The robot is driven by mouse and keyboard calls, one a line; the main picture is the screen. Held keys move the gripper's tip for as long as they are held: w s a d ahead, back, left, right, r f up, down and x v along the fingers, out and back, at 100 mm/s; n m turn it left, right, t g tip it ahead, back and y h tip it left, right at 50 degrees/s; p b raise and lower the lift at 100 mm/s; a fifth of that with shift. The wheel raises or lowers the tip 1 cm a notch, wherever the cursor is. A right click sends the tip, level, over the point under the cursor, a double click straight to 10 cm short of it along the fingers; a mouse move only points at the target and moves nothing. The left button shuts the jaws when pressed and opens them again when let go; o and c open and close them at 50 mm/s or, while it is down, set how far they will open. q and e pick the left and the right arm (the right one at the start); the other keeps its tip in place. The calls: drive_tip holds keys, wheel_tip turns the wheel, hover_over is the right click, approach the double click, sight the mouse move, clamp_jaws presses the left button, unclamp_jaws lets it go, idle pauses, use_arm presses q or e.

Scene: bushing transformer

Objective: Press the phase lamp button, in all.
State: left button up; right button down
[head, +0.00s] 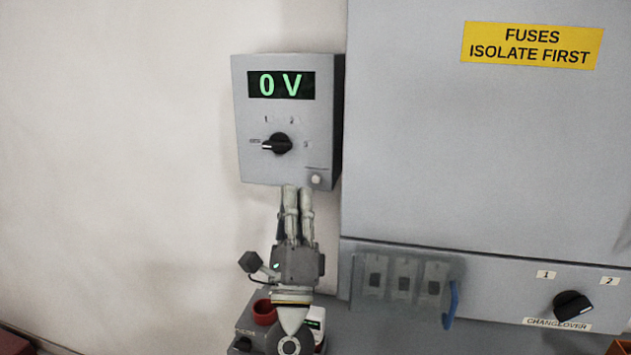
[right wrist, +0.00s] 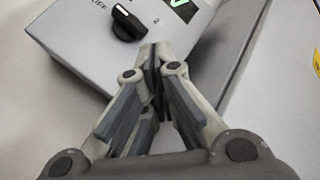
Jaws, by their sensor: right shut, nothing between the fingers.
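A grey wall box (head: 284,110) carries a green "0 V" display (head: 281,84) and a black selector knob (head: 277,144) with marks around it. A small pale round button (head: 316,179) sits at its lower right corner; I cannot read a label on it. My right gripper (head: 298,190) is shut and empty. Its fingertips point up, just below and left of the button in the head view; I cannot tell if they touch the box. In the right wrist view the closed fingers (right wrist: 156,50) cover part of the box, and the button is hidden. My left gripper is not in view.
A large grey cabinet (head: 430,140) with a yellow "FUSES ISOLATE FIRST" sign (head: 532,45) stands right of the box. Below are fuse holders (head: 403,277), a blue handle (head: 450,304) and a changeover knob (head: 572,304). A red cup-like thing (head: 265,312) is low behind my arm. The left wall is bare.

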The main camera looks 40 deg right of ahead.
drive_tip(key=shift+w+d, duration=1.5)
drive_tip(key=shift+d, duration=0.25)
drive_tip(key=shift+w+d, duration=0.1)
drive_tip(key=shift+w+d, duration=0.15)
drive_tip(key=shift+d, duration=0.05)
drive_tip(key=shift+w+d+b, duration=0.25)
drive_tip(key=shift+d+b, duration=0.05)
idle(0.9)
idle(0.3)
drive_tip(key=shift+s+a, duration=0.55)
drive_tip(key=shift+a, duration=0.1)
drive_tip(key=shift+s+a+p, duration=0.5)
drive_tip(key=shift+s+a, duration=1.1)
drive_tip(key=shift+a, duration=0.3)
